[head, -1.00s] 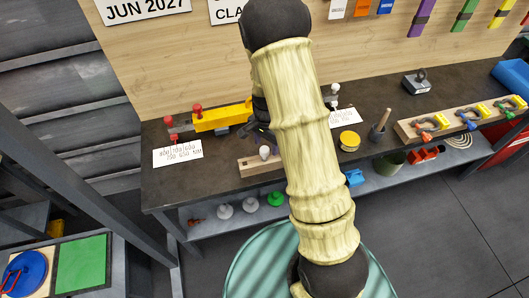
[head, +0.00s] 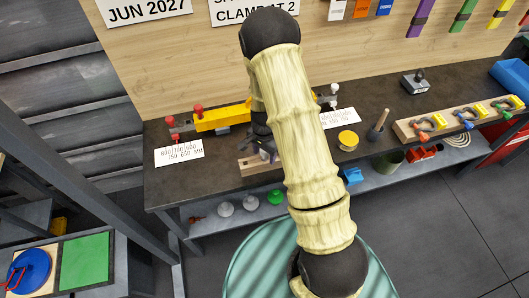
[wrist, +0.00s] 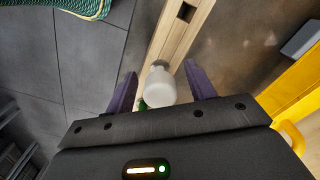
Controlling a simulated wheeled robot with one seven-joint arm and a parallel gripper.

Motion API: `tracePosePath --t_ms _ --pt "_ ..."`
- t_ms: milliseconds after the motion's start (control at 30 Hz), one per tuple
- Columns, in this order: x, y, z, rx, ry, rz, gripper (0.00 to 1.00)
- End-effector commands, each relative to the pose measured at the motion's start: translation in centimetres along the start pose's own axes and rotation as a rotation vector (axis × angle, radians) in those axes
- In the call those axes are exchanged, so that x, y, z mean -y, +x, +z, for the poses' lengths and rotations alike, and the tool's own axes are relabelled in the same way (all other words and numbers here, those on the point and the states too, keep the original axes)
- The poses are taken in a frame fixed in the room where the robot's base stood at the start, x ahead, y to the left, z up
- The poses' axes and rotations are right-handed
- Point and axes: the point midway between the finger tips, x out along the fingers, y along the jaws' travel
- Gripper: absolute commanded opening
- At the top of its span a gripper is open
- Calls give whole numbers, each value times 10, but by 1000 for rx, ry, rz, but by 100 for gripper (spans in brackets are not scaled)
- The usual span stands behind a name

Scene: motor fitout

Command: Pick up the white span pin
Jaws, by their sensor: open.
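The white span pin (wrist: 158,90) shows a rounded pale head in the wrist view, above a light wooden block (wrist: 183,40). My gripper (wrist: 160,74) is open, with one purple finger on each side of the pin's head and gaps visible beside it. In the head view my gripper (head: 267,150) is low over the wooden block (head: 248,168) near the bench's front edge, and it hides the pin there. Whether the fingers reach below the head I cannot tell.
A yellow fixture (head: 222,117) with red knobs stands behind the block, close to my gripper. A white-topped knob (head: 334,89) stands right of my arm. Labels, a yellow round tin (head: 348,139) and a dark cup (head: 377,133) are on the dark bench (head: 205,180).

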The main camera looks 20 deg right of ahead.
Motion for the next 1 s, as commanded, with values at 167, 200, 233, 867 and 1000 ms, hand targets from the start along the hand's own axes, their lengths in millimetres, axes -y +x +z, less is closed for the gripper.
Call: tracePosePath --t_ms 167,200,233,867,1000 --pt "0 0 0 0 0 0 55" --pt "0 0 0 0 0 0 55" --pt "0 0 0 0 0 0 55" --pt "0 -4 0 -1 -1 -1 6" --pt "1 -17 -1 -3 -1 -2 6"
